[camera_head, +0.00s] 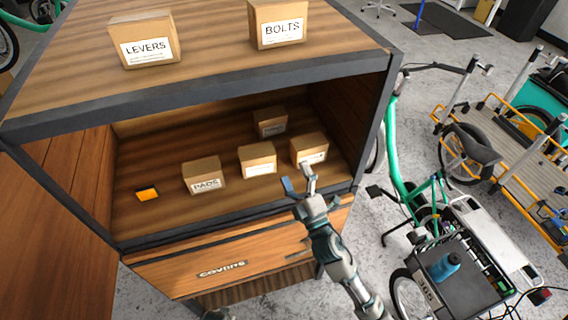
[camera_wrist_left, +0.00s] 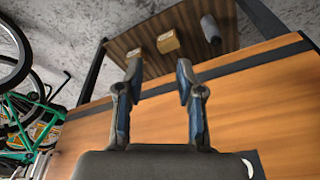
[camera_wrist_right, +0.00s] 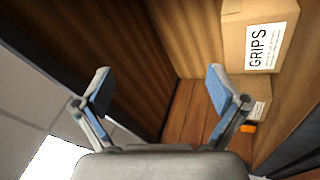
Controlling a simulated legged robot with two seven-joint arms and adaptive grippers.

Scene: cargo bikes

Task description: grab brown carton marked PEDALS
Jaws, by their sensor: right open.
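No label that I can read says PEDALS. Inside the cabinet stand a PADS carton (camera_head: 204,174), a middle carton (camera_head: 257,158) with an unreadable label, a right carton (camera_head: 309,147) and a back carton (camera_head: 270,122), also unreadable. My right gripper (camera_head: 298,181) is open and empty at the cabinet's front opening, just in front of the right carton. In the right wrist view a GRIPS carton (camera_wrist_right: 258,38) is close, right of the open fingers, with another carton (camera_wrist_right: 260,100) partly hidden beyond. My left gripper (camera_wrist_left: 158,80) is open and empty in its wrist view, before a wooden panel.
LEVERS (camera_head: 145,42) and BOLTS (camera_head: 278,24) cartons stand on the cabinet top (camera_head: 210,50). An orange object (camera_head: 147,194) lies at the compartment's left. Below is a drawer marked COVERS (camera_head: 222,269). A green cargo bike (camera_head: 408,190) stands close on the right.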

